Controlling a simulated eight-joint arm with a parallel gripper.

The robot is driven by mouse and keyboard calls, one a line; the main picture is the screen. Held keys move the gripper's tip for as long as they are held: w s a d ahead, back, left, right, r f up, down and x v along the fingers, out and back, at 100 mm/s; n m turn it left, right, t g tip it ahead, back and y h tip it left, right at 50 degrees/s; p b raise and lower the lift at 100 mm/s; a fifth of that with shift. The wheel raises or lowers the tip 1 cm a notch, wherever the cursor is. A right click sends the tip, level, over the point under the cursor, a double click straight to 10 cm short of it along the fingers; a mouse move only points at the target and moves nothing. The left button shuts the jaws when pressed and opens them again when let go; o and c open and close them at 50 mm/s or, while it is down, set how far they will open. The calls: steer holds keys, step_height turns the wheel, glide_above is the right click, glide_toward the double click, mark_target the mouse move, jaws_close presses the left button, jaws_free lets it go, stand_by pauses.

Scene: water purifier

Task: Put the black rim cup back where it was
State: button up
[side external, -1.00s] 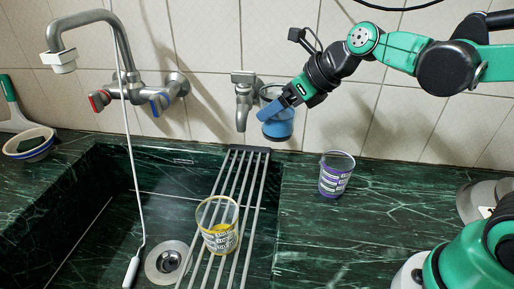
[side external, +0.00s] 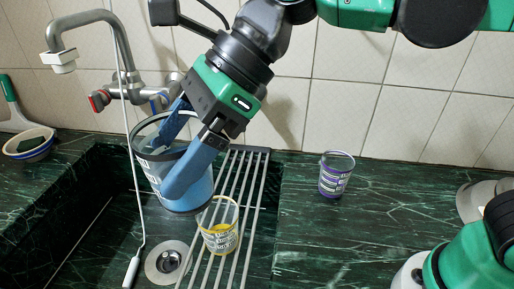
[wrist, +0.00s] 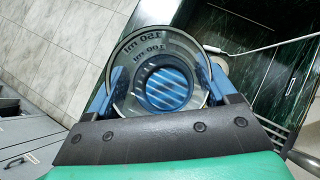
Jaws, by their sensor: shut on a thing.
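My gripper (side external: 190,148) is shut on the black rim cup (side external: 153,178), a clear cup with a black rim and pale markings. It holds the cup in the air above the sink, left of the rack, with blue fingers on its sides. In the side view the fingers hide part of the cup. The wrist view looks down into the cup (wrist: 143,48) between the two fingers; "150 ml" and "100 ml" marks show, and its inside looks blue at the bottom.
A yellow rim cup (side external: 220,238) with yellow contents stands on the metal rack (side external: 262,170). A purple cup (side external: 336,175) stands on the green counter (side external: 400,215) at right. The faucet (side external: 62,45) and a thin hanging hose (side external: 136,215) are at left.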

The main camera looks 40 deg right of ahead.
mark_target(155, 176)
steer(key=shift+s+a+r+n+g, duration=0.2)
steer(key=shift+s+a+n+g, duration=0.1)
steer(key=shift+s+a+n, duration=0.25)
steer(key=shift+s+a+r+n+g, duration=0.2)
steer(key=shift+s+a+n+g, duration=0.15)
steer(key=shift+s+a, duration=0.3)
steer(key=shift+s+a+f, duration=0.1)
steer(key=shift+s+a, duration=0.05)
steer(key=shift+s, duration=0.15)
step_height(155, 176, down, 20)
steer(key=shift+r, duration=0.2)
steer(key=shift+f, duration=0.15)
steer(key=o, duration=1.4)
steer(key=shift+c, duration=0.2)
